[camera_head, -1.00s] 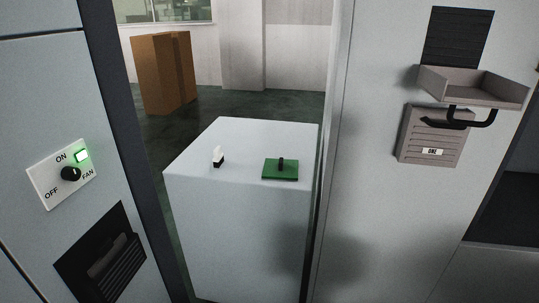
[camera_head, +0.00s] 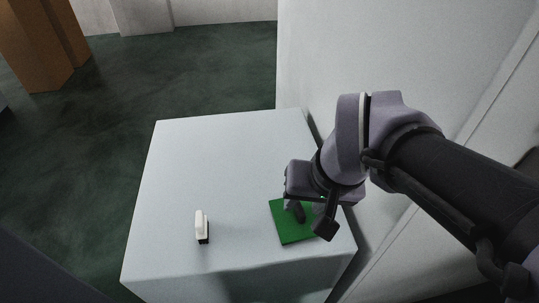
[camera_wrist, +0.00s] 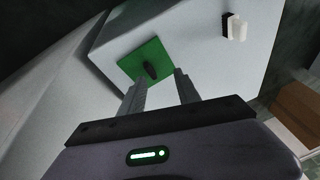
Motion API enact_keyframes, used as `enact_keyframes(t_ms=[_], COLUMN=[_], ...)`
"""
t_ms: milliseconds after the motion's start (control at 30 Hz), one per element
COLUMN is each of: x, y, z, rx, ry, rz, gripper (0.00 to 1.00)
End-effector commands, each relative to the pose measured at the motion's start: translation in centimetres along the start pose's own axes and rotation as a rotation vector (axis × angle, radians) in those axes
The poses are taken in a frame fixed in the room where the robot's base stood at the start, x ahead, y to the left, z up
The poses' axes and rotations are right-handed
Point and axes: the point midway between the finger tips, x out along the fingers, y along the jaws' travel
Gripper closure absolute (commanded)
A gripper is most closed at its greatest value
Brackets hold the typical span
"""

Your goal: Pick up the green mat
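The green mat (camera_head: 286,228) lies flat on top of a white block-shaped stand, toward its right front side. A small dark upright handle (camera_wrist: 151,70) stands at the middle of the mat. My gripper (camera_head: 308,214) is above the mat and partly hides its right side in the head view. In the wrist view my gripper (camera_wrist: 158,80) has its two fingers apart, with empty space between them. The handle shows just past the fingertips, roughly in line with the gap. I cannot tell the exact height of the fingertips above the mat.
A small white and black object (camera_head: 201,227) stands on the white stand (camera_head: 225,150), left of the mat. A pale wall panel (camera_head: 400,60) rises close on the right of the stand. Brown boxes (camera_head: 40,45) stand on the dark floor at back left.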

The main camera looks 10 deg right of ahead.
Motion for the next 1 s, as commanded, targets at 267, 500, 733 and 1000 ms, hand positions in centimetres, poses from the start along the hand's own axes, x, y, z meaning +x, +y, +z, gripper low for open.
enact_keyframes(t_ms=[267,500,733,1000], x=[-3.0,-2.4,3.1,9.4], y=[-0.3,0.2,1.3,2.4], z=[-6.4,-10.0,-8.6,-6.6], rx=[-0.157,-0.288,-0.307,-0.306], ry=[-0.168,-0.303,-0.323,-0.319], rz=[0.078,0.12,0.125,0.124], gripper=[0.61,0.61,0.61,0.61])
